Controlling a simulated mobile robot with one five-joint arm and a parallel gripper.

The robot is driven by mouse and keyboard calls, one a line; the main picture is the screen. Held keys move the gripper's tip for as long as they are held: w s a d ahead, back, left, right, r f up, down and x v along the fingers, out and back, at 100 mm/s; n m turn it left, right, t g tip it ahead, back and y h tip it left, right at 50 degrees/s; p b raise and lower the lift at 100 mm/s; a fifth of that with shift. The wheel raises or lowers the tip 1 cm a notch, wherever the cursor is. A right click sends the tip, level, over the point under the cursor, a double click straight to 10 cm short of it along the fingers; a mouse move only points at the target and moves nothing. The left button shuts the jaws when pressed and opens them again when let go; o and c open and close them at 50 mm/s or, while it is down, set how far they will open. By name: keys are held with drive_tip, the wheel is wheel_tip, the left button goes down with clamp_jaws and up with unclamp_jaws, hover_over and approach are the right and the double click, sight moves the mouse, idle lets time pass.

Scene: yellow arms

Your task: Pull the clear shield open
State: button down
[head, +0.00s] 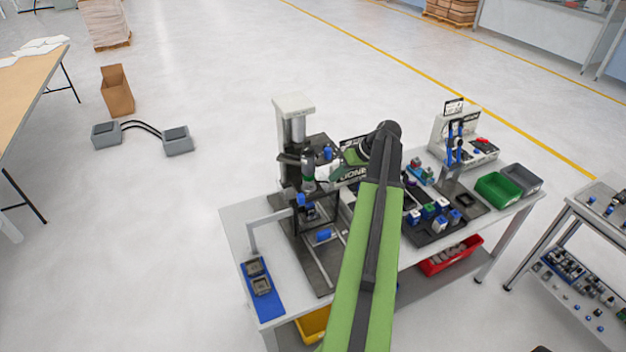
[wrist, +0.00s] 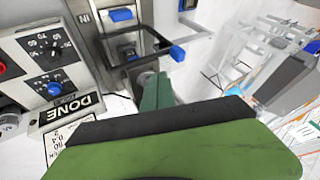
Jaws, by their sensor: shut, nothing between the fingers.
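The clear shield (head: 322,213) is a see-through panel in a dark frame at the front of the press on the bench. In the wrist view its dark frame (wrist: 112,60) shows, with a blue knob (wrist: 177,53) at the right end. My gripper (head: 338,174) is beside the press, to the right of the shield. In the wrist view my gripper (wrist: 157,82) shows its green fingers together, empty, just below the blue knob. I cannot tell whether they touch the frame. The large green gripper body hides the lower part of that view.
The press column (head: 295,125) stands behind the shield. A control box with dials and a DONE label (wrist: 55,75) is close at the left in the wrist view. A blue mat (head: 263,297) with dark trays lies at the bench's left end. Green and grey bins stand at its right.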

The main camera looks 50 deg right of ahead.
drive_tip(key=a+r+b+x, duration=0.1)
drive_tip(key=a+b+x, duration=0.1)
drive_tip(key=b+x, duration=0.6)
drive_tip(key=x, duration=0.3)
drive_tip(key=shift+a, duration=0.15)
